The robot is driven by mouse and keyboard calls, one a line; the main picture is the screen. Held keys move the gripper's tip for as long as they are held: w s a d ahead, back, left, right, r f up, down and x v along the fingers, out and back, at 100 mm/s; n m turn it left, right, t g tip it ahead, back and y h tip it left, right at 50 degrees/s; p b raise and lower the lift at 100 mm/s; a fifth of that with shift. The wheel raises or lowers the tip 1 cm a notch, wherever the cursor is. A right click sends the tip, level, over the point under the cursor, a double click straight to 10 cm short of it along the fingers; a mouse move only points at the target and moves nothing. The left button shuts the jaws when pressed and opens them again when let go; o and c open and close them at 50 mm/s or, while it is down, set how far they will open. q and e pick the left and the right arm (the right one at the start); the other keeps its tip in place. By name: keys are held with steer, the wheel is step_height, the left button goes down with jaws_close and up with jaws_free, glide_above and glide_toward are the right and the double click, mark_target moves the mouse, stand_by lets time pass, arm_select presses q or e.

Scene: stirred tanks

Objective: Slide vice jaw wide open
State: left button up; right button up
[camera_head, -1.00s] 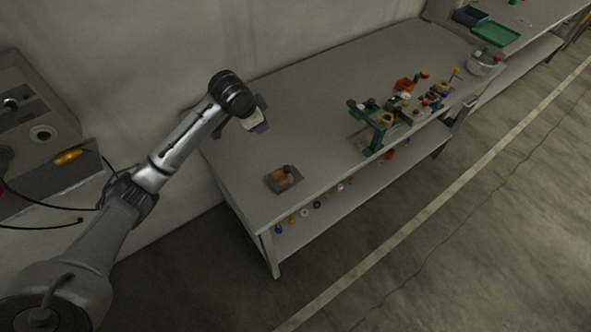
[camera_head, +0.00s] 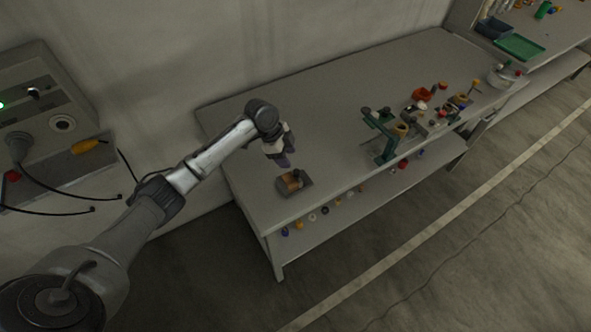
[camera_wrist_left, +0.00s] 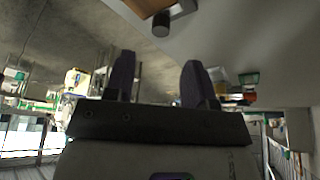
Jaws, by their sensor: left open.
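The vice (camera_head: 293,182) is a small block with an orange-brown part on a dark base. It sits near the front left corner of the grey workbench (camera_head: 330,110). In the left wrist view the vice (camera_wrist_left: 150,8) shows at the top edge, partly cut off, with a dark round knob below it. How far its jaw stands open is too small to tell. My left gripper (camera_head: 284,160) is just above and behind the vice, apart from it. Its two dark fingers (camera_wrist_left: 157,82) are open with nothing between them. My right gripper is not in view.
A green stand (camera_head: 381,132) and several small coloured parts stand to the right on the bench. A green tray (camera_head: 519,46) lies on a farther bench. A wall panel with cables (camera_head: 50,130) is at the left. The bench top behind the vice is clear.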

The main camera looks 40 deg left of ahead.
mark_target(297, 171)
arm_select(q)
steer(key=x, duration=0.7)
steer(key=shift+d+f, duration=0.1)
steer(key=shift+f, duration=0.1)
steer(key=shift+c, duration=0.5)
jaws_close()
steer(key=shift+w, duration=0.1)
